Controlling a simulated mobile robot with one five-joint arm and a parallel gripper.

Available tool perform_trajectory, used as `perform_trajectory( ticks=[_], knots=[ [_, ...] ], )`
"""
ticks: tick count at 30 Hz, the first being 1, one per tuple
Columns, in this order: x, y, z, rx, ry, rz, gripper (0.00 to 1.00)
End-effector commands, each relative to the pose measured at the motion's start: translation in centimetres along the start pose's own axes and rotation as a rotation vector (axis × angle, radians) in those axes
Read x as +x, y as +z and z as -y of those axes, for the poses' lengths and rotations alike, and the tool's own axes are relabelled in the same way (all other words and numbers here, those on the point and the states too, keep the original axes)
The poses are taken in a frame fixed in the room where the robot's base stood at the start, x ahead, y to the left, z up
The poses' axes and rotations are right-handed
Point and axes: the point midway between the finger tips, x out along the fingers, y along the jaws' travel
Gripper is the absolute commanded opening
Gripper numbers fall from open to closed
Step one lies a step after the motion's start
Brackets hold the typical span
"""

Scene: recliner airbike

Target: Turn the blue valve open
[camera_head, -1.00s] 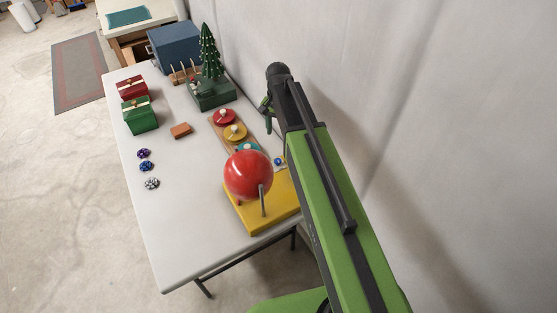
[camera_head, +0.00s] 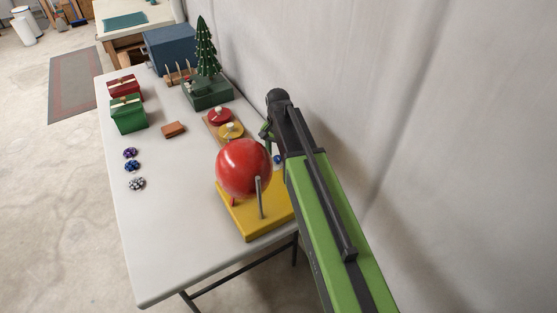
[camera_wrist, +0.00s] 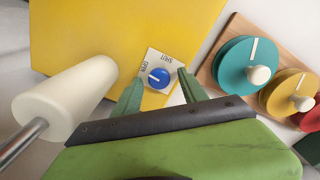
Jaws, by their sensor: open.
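The blue valve (camera_wrist: 159,77) is a small round knob with a white line on its face. It sits on a white plate (camera_wrist: 153,97) lettered OPEN and SHUT, on the yellow base (camera_wrist: 95,35). In the wrist view the line lies across the knob toward the OPEN side. My gripper (camera_wrist: 160,73) is open, its green fingers on either side of the knob in the picture; I cannot tell whether they touch it. In the head view my gripper (camera_head: 266,134) is near the base's far side, and the blue valve (camera_head: 278,158) is partly hidden by my arm.
A red ball (camera_head: 243,167) stands on the yellow base. A cream cylinder on a metal rod (camera_wrist: 62,100) is left of my fingers. Teal (camera_wrist: 245,66) and yellow (camera_wrist: 288,93) knobbed discs lie right. The wall is close on the right; the table's near left is clear.

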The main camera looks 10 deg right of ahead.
Motion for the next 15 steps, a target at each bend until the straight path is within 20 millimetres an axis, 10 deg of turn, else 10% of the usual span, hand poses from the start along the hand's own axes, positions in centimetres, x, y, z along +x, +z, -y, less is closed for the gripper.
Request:
perform_trajectory(
  ticks=[4,15],
  knots=[
    [-0.15,0.0,0.0,0.0,0.0,0.0,0.47],
    [-0.14,0.0,0.02,0.0,0.0,0.0,0.0]
  ],
)
